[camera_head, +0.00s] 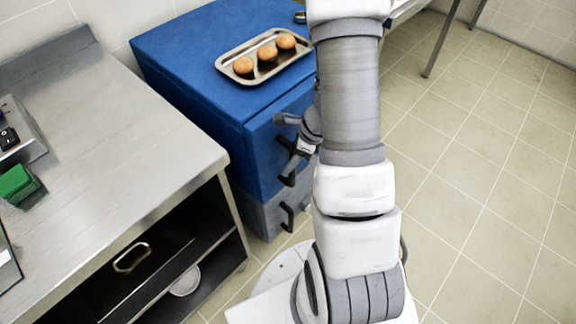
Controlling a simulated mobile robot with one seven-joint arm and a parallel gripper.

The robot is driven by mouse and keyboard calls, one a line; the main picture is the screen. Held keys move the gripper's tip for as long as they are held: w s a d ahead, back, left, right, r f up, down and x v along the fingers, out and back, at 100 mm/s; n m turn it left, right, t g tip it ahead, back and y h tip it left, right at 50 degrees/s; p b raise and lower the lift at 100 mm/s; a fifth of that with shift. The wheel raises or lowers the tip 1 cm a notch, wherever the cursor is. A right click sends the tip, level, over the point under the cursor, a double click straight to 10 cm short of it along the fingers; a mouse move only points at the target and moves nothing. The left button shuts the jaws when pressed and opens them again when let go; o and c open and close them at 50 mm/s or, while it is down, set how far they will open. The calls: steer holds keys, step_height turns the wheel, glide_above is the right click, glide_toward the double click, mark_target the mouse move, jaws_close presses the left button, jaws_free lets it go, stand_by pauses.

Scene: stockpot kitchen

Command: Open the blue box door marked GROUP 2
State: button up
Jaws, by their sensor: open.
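A blue box (190,62) stands against the wall, to the right of the steel counter. Its front face (262,140) is partly hidden behind my arm, and no GROUP 2 marking can be read. The door looks closed. My gripper (288,162) is open, close in front of the blue front, with dark finger parts apart one above the other. The door's handle cannot be told clearly from the dark fingers. I cannot tell whether the gripper touches it.
A metal tray (232,72) with three round brown items lies on the blue box. Below is a grey section with a black handle (287,216). The steel counter (120,140) is close on the left, with open shelves under it. Tiled floor (480,200) on the right is clear.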

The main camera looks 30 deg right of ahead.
steer(key=shift+w+a+f, duration=0.1)
steer(key=shift+a+f, duration=0.1)
steer(key=shift+f, duration=0.35)
jaws_close()
stand_by(1.1)
